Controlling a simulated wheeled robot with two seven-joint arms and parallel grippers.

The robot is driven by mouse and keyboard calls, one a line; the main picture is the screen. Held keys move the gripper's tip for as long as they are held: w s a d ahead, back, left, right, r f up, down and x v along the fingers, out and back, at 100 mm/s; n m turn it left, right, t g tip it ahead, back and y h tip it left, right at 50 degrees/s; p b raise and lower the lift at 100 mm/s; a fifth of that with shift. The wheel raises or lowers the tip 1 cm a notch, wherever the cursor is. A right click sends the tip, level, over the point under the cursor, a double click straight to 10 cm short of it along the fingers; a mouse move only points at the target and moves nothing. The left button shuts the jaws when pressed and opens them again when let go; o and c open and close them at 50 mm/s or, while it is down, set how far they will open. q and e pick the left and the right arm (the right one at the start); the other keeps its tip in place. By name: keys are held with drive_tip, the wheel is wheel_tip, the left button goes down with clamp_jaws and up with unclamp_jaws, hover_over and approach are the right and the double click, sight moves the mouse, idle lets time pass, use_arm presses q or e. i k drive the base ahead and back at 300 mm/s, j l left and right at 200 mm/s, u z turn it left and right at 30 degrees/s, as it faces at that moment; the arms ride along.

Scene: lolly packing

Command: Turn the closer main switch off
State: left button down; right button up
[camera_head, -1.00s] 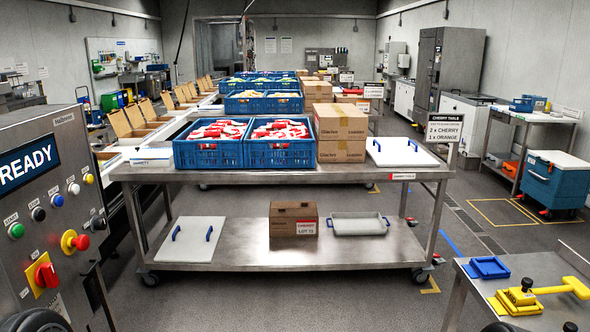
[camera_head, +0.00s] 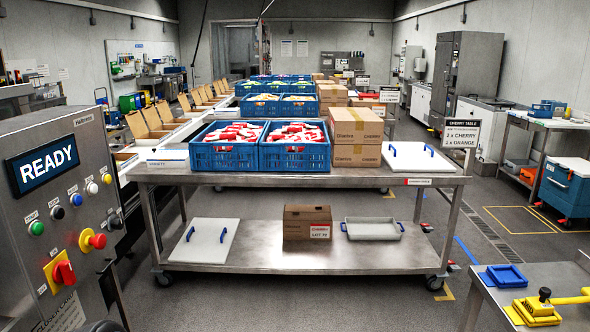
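A grey metal control cabinet (camera_head: 60,200) stands at the left, close to me. Its screen (camera_head: 45,165) reads READY. A red rotary main switch (camera_head: 63,273) on a yellow plate sits low on its front face. The knob looks roughly upright and slightly tilted; I cannot read its position marks. Above it is a red mushroom button (camera_head: 94,240) on a yellow base, with green, black, blue, white and yellow buttons higher up. No second main switch can be made out. Neither of my grippers is in view.
A steel cart (camera_head: 300,178) with blue crates (camera_head: 227,160) and cardboard boxes (camera_head: 356,136) stands ahead. A steel table (camera_head: 540,285) with a yellow tool (camera_head: 540,305) is at the lower right. The floor between cabinet and cart is clear.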

sight(64, 272)
drive_tip(key=u, duration=1.35)
